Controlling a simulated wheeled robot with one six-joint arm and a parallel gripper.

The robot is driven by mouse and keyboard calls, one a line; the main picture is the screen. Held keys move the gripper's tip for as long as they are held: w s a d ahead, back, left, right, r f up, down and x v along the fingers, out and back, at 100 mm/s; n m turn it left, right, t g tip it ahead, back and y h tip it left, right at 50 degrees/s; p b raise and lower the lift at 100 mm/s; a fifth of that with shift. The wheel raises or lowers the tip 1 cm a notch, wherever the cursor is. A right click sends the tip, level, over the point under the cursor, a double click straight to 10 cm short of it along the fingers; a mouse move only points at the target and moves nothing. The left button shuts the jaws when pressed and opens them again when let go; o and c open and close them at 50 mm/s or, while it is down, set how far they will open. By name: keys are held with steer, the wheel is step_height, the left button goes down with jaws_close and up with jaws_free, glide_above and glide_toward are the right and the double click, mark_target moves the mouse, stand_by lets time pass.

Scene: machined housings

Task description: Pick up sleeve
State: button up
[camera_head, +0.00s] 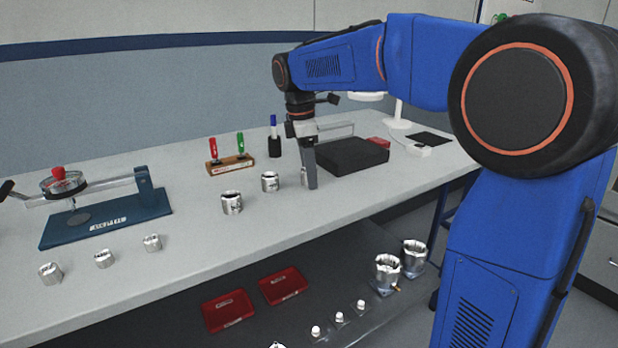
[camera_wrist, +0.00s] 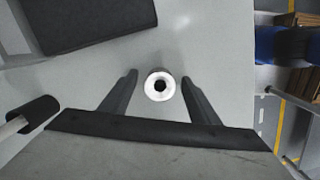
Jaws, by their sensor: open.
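A round, shiny metal piece with a dark central hole, which I take to be the sleeve (camera_wrist: 160,86), stands on the bench in the wrist view. My gripper (camera_wrist: 160,79) is open above the bench, with one finger on each side of it and a gap on both sides. In the head view my gripper (camera_head: 311,184) points down at the bench. A sliver of the metal piece (camera_head: 304,178) shows at its left edge; the rest is hidden behind the fingers. Two similar metal cylinders, a nearer one (camera_head: 232,204) and a farther one (camera_head: 270,182), stand to the left.
A black block (camera_head: 352,156) lies just right of my gripper. A wooden holder (camera_head: 230,165) with red and green tools and a pen cup (camera_head: 274,146) stand behind. A blue-based fixture (camera_head: 106,219) and several small metal parts are left. The bench's front edge is close.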

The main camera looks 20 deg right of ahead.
steer(key=c, duration=1.4)
step_height(320, 180, up, 10)
